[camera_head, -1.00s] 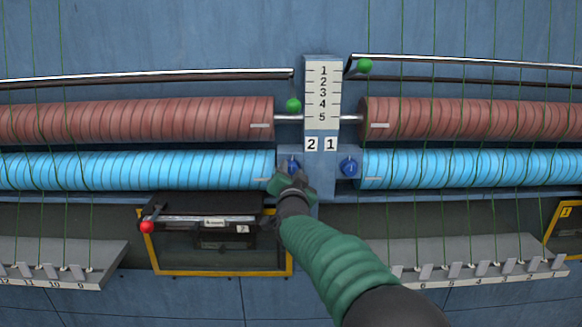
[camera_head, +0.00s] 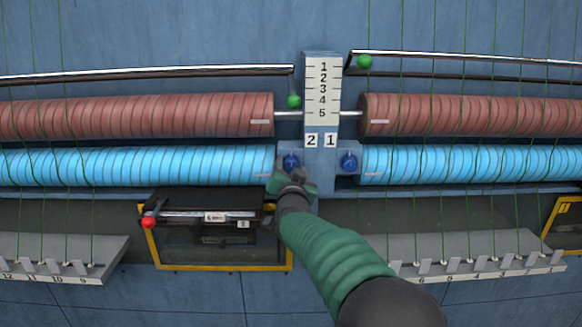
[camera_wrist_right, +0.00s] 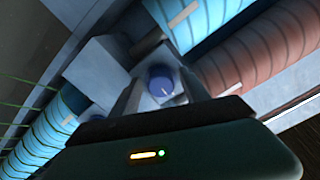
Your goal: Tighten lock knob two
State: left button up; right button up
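Lock knob two (camera_head: 291,161) is a dark blue knob on the blue center block, under the label 2. In the right wrist view its round face (camera_wrist_right: 160,84) with a pale mark shows between my fingers. My right gripper (camera_head: 291,177) is just below the knob, its dark fingers spread apart. In the wrist view the right gripper (camera_wrist_right: 160,90) has a finger on each side of the knob, with no clear contact visible. Knob one (camera_head: 348,163) is a similar blue knob to the right. My left gripper is not in view.
Red rollers (camera_head: 140,116) and blue rollers (camera_head: 140,167) lie on both sides of the center post with its scale (camera_head: 322,88). A red-balled lever (camera_head: 149,222) is at the lower left. Green threads hang in front of the rollers.

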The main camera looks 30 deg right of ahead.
aim_at(291, 169)
jog(key=shift+r, duration=0.15)
jog(key=shift+s+a, duration=0.15)
jog(key=b+v, duration=0.1)
jog(key=v, duration=0.2)
jog(key=b+v, duration=0.1)
jog(key=shift+s+a+f+b, duration=0.2)
jog(key=shift+s+f+b, duration=0.05)
jog(key=shift+s+b, duration=0.1)
jog(key=b+v, duration=0.1)
jog(key=v, duration=1)
jog(key=shift+s+a+r+b, duration=0.25)
jog(key=shift+a+b, duration=0.1)
jog(key=shift+w+d, duration=0.1)
jog(key=shift+d, duration=0.05)
